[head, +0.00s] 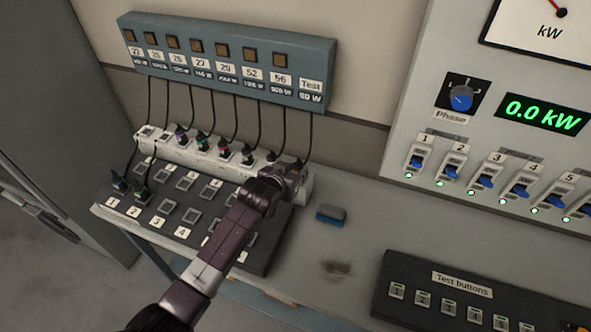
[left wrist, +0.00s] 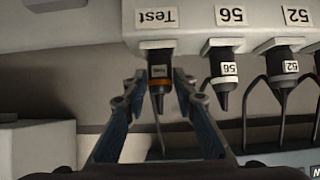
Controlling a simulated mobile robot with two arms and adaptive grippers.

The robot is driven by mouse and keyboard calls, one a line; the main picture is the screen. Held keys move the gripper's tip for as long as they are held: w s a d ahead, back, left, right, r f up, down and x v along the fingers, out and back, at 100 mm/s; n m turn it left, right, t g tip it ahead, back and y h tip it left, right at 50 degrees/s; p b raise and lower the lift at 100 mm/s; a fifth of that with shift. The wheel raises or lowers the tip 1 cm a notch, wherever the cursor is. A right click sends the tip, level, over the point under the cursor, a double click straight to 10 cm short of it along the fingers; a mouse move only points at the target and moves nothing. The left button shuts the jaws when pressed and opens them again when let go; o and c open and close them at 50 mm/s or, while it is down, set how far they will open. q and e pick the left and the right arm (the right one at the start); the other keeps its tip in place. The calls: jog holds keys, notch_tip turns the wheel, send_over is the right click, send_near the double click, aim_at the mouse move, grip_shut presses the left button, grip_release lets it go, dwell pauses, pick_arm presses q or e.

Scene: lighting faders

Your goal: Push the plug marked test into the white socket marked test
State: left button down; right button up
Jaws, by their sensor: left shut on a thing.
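The plug marked Test (left wrist: 160,72) is dark with an orange ring and shows between my left fingers in the left wrist view, which is upside down. My left gripper (head: 298,170) is shut on it at the right end of the white socket strip (head: 221,164). The strip's Test label (left wrist: 157,17) is in line with the plug. The plug's front end meets the strip's face; I cannot tell how deep it sits. In the head view my gripper mostly hides the plug and this socket. My right gripper is not in view.
Plug 56 (left wrist: 226,72) and plug 52 (left wrist: 284,68) sit close beside my fingers. Cables hang from the blue-grey box (head: 228,62). A black socket panel (head: 185,226) lies in front. A small blue block (head: 331,214) and the test button panel (head: 470,297) are to the right.

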pick_arm(q)
jog(key=shift+f, duration=0.1)
jog(key=c, duration=1.5)
grip_release()
jog(key=v, duration=1.2)
